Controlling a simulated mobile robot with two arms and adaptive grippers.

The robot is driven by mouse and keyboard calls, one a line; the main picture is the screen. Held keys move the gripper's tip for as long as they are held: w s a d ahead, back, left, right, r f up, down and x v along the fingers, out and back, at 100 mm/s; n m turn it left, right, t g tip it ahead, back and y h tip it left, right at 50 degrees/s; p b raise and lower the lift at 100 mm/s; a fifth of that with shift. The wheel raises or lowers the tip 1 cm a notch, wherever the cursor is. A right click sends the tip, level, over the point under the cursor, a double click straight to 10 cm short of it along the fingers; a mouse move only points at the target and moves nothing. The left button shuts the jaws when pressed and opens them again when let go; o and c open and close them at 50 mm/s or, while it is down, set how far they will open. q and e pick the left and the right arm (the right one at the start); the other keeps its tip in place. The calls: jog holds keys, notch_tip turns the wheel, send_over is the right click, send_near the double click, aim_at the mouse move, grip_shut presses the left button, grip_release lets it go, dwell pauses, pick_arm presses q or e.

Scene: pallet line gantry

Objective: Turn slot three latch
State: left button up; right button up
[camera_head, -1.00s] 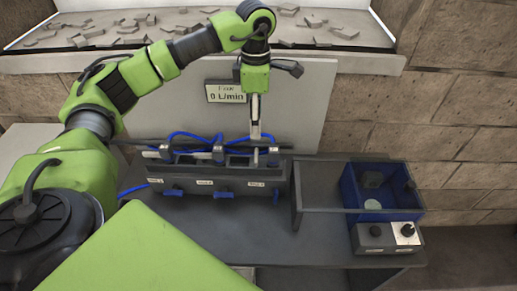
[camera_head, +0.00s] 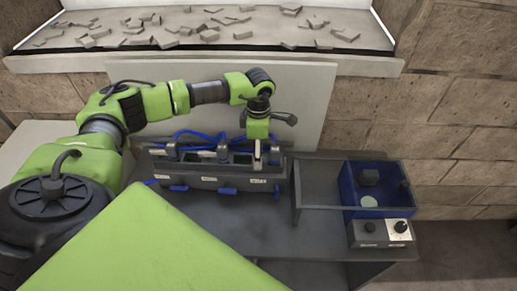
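A dark grey block (camera_head: 205,183) with labelled slots stands on the dark bench. Blue latches stick out along its lower front: one at the left (camera_head: 179,188), one in the middle (camera_head: 227,190) and one at the right (camera_head: 277,191), under the third label. My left gripper (camera_head: 258,153) points down at the third, rightmost slot, at the block's top. Its tips are small and partly lost against the slot parts, so I cannot tell whether they are open or hold anything. It is above the right latch, not on it. My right gripper is not in view.
Blue hoses (camera_head: 190,136) loop behind the block. To its right are a dark frame (camera_head: 297,190), a blue bin (camera_head: 352,200) and a control box (camera_head: 372,234) with a knob. Bare bench lies in front of the block. A pale panel (camera_head: 310,90) stands behind.

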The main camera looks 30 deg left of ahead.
pick_arm(q)
jog(key=c, duration=1.1)
jog(key=n+b, duration=0.2)
jog(key=n, duration=0.1)
jog(key=shift+f+b, duration=0.15)
jog(key=shift+b, duration=0.2)
jog(key=n+b, duration=0.3)
jog(key=n, duration=0.2)
jog(key=shift+n, duration=0.4)
jog(key=n+b, duration=0.2)
jog(key=n, duration=0.3)
jog(key=shift+w+b, duration=0.1)
jog(key=shift+b, duration=0.2)
jog(key=shift+r+n+b, duration=0.15)
jog(key=shift+n+b, duration=0.15)
jog(key=shift+n, duration=0.75)
jog(key=shift+r+n+b, duration=0.15)
jog(key=shift+n+b, duration=0.15)
jog(key=shift+n, duration=0.75)
